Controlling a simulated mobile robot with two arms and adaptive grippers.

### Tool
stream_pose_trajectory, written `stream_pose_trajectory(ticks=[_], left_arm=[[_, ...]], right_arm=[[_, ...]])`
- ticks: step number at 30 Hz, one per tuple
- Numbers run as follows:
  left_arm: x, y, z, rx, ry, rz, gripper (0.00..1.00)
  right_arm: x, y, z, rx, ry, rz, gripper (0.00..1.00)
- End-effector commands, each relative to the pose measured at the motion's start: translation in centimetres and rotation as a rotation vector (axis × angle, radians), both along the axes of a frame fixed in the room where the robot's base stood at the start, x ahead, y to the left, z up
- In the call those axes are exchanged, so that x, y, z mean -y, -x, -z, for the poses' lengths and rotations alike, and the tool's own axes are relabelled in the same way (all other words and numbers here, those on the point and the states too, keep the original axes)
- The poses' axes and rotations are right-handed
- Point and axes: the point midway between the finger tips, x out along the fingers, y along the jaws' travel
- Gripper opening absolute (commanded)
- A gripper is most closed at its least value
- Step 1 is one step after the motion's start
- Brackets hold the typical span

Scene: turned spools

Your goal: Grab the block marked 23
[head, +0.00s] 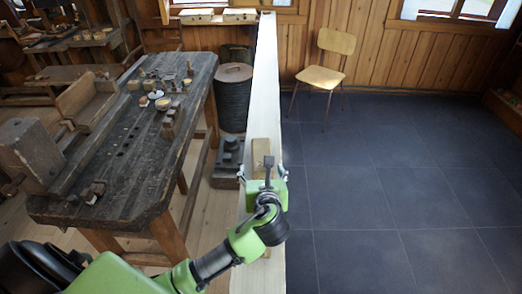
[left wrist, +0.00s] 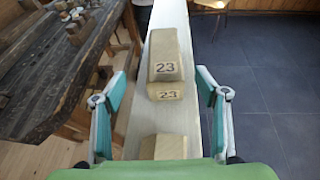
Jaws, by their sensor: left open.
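The block marked 23 (left wrist: 166,58) is a pale wooden block on a long white ledge. The number shows on its top and on its near end in the left wrist view. In the head view the block (head: 262,150) shows just beyond my left gripper (head: 264,174), partly hidden by it. My left gripper is open; in the left wrist view its two fingers (left wrist: 161,76) stand apart on either side of the ledge, with the block between and ahead of them. Nothing is held. My right gripper is not in view.
A second wooden block (left wrist: 163,147) lies on the ledge (left wrist: 141,116) nearer my wrist, partly hidden. A dark workbench (head: 126,150) with small turned pieces stands left. A chair (head: 324,75) stands at the back. The tiled floor right of the ledge is clear.

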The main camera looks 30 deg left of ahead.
Motion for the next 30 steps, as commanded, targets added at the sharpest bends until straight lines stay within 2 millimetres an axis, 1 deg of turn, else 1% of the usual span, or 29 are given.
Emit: stream_pose_trajectory(ticks=[1, 4, 7, 12, 15, 19, 23, 25, 28, 30], left_arm=[[0.7, 0.0, 0.0, 0.0, 0.01, 0.009, 0.67], [0.7, -0.7, 0.2, 0.002, 0.014, 0.015, 0.67], [-0.3, -2.2, 0.9, 0.001, 0.012, 0.013, 0.67], [-1.9, -4.9, 2.2, 0.001, 0.014, 0.013, 0.67], [-2.5, -6.0, 2.8, 0.002, 0.014, 0.014, 0.67], [-2.9, -6.6, 3.2, 0.002, 0.016, 0.014, 0.67], [-3.3, -7.2, 3.4, 0.002, 0.015, 0.013, 0.67], [-3.8, -7.8, 3.7, 0.002, 0.015, 0.013, 0.67], [-4.5, -8.8, 4.4, 0.0, 0.015, 0.013, 0.67], [-4.9, -9.6, 4.8, 0.002, 0.015, 0.013, 0.67]], right_arm=[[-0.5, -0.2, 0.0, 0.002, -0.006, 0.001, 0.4], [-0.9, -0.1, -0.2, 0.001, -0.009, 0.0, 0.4], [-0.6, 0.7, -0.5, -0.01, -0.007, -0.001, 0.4], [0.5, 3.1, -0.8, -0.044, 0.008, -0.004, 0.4], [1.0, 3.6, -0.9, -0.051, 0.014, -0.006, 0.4], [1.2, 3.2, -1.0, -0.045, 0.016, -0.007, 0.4], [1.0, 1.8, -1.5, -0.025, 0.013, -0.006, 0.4], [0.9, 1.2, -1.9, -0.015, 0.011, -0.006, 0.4], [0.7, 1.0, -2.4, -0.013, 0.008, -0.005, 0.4], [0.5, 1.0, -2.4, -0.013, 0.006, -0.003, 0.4]])
